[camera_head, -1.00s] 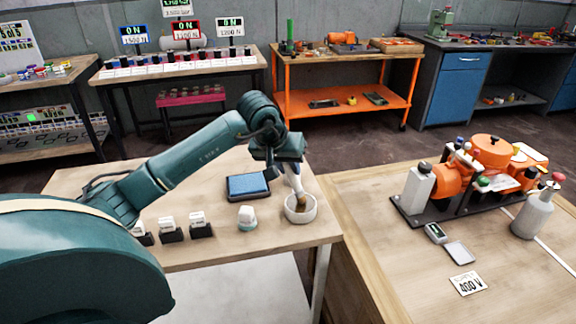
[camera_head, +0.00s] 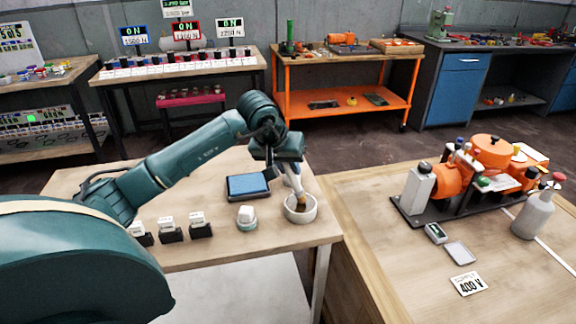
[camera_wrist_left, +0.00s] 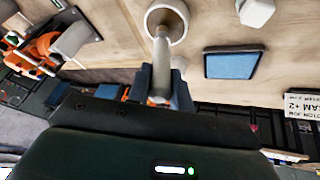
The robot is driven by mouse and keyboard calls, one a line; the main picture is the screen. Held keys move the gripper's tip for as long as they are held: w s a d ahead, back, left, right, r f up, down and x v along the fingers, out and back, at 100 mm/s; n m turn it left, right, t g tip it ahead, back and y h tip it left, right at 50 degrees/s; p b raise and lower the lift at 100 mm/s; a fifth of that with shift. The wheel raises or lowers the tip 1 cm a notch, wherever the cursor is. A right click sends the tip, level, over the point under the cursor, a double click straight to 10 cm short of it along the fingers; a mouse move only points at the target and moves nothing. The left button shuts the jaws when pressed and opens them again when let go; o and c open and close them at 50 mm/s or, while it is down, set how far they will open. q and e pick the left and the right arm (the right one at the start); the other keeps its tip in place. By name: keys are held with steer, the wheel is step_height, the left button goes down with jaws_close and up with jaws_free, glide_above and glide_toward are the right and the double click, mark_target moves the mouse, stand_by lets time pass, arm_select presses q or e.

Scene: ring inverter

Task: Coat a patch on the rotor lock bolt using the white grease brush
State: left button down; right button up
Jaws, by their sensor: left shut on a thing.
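My left gripper (camera_head: 290,168) is shut on the white grease brush (camera_head: 295,182), over the near table's right end. The brush points down with its brown bristles inside a round white bowl (camera_head: 301,216). In the left wrist view the brush handle (camera_wrist_left: 160,62) runs from between the fingers (camera_wrist_left: 159,88) to the bowl (camera_wrist_left: 149,22). The bristle tips are hidden in the bowl. The orange machine (camera_head: 492,152) stands on the right-hand table; I cannot tell which part of it is the rotor lock bolt. My right gripper is not in view.
A blue pad (camera_head: 248,187) and a white-topped pot (camera_head: 246,217) are beside the bowl. Several small white blocks on black stands (camera_head: 171,232) are at left.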

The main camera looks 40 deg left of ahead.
arm_select(q)
steer(key=shift+f, duration=0.15)
steer(key=shift+r+p, duration=2.3)
steer(key=shift+r, duration=1.3)
